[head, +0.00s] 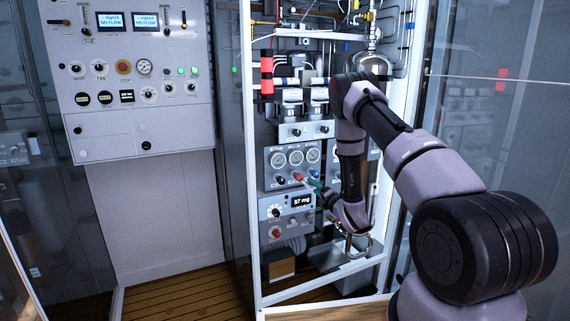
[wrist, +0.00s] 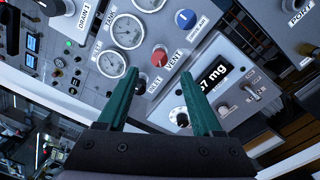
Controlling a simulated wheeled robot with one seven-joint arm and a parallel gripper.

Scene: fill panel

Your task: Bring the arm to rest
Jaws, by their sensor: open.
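My gripper (wrist: 160,85) shows in the wrist view with its two green fingers apart and nothing between them. It faces a grey panel with round gauges, a red knob (wrist: 158,57) and a blue knob (wrist: 185,18). In the head view my gripper (head: 313,185) is small, just in front of the panel by the red knob (head: 298,176). My arm reaches in from the right and bends down to it. I cannot tell whether the fingertips touch the panel. A unit with a display reading 57 mg (head: 301,200) sits just below.
The white cabinet frame (head: 250,150) surrounds the panels, with a lower rail (head: 320,284) in front. Pipes and valves fill its top. A clear pane (head: 500,130) stands right. A control panel (head: 130,75) hangs left, with wooden floor (head: 175,297) open below.

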